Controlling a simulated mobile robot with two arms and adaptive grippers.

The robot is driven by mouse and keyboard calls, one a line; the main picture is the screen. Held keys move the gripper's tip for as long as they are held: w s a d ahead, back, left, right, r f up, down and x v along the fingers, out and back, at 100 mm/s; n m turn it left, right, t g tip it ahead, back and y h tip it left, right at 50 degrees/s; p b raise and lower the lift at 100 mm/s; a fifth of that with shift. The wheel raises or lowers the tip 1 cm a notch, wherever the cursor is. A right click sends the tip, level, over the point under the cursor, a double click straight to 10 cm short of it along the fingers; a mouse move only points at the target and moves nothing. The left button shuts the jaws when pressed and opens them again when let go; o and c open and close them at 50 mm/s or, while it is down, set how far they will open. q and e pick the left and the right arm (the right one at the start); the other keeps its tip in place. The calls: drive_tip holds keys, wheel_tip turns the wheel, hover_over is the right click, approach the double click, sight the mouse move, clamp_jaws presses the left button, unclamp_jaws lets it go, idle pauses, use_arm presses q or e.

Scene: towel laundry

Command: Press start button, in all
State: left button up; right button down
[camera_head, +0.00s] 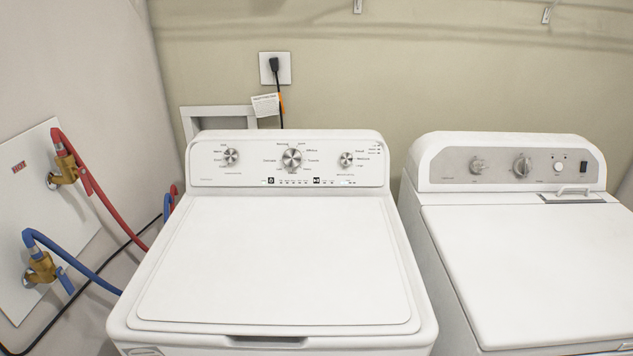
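A white top-loading washer (275,255) stands in the middle with its lid shut. Its control panel (215,178) rises at the back and carries three silver knobs, the largest (292,158) in the middle. Below the knobs, a row of small marks includes a dark square (270,181) at the left and another dark square (317,181) near the middle. These look like buttons, but their labels are too small to read. Neither of my grippers is in view.
A second white machine (545,260) with a grey panel stands at the right, its lid shut, with a narrow gap between the two. Red (100,190) and blue (75,268) hoses run from wall valves at the left. An outlet (286,62) with a plugged-in cord is behind.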

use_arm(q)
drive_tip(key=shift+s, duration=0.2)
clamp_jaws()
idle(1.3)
